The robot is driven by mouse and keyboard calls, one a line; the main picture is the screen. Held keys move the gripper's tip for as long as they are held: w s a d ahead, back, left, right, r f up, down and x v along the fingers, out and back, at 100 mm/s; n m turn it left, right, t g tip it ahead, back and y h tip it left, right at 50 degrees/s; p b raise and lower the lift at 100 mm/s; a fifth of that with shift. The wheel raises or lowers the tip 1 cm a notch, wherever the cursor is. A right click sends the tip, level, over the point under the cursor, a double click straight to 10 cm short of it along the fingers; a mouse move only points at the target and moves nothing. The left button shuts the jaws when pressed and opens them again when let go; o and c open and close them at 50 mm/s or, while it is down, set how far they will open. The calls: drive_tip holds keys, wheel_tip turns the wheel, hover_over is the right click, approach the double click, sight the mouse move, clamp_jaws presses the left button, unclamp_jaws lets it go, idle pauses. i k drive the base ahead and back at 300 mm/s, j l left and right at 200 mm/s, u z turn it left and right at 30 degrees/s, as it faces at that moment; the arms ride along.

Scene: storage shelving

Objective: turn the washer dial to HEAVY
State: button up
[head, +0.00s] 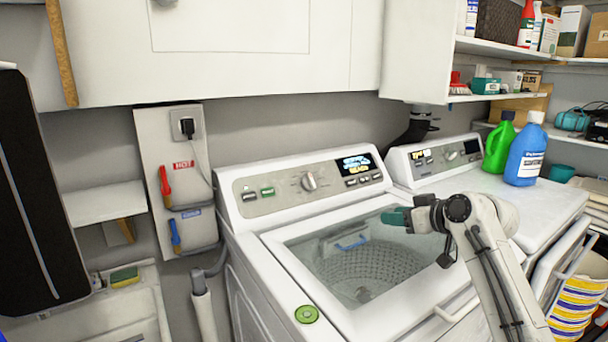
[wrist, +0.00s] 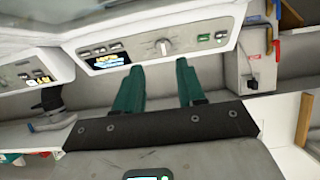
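The washer (head: 262,222) has a grey control panel with a round dial (head: 309,181) at its middle, beside a lit display (head: 355,164). The dial's labels and setting are too small to read. My gripper (head: 388,217), with green fingers, is over the washer's glass lid, in front and to the right of the dial, not touching it. In the wrist view, which is upside down, the dial (wrist: 162,47) appears between and beyond the tips of my gripper (wrist: 160,64). The two fingers are apart with nothing between them.
A second machine (head: 430,160) with its own dial stands to the right, with a green bottle (head: 499,146) and a blue bottle (head: 525,152) on top. White cabinets (head: 230,55) hang above. Red and blue valve handles are on the left wall.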

sight(309, 182)
drive_tip(key=i+j, duration=0.9)
drive_tip(key=j, duration=0.25)
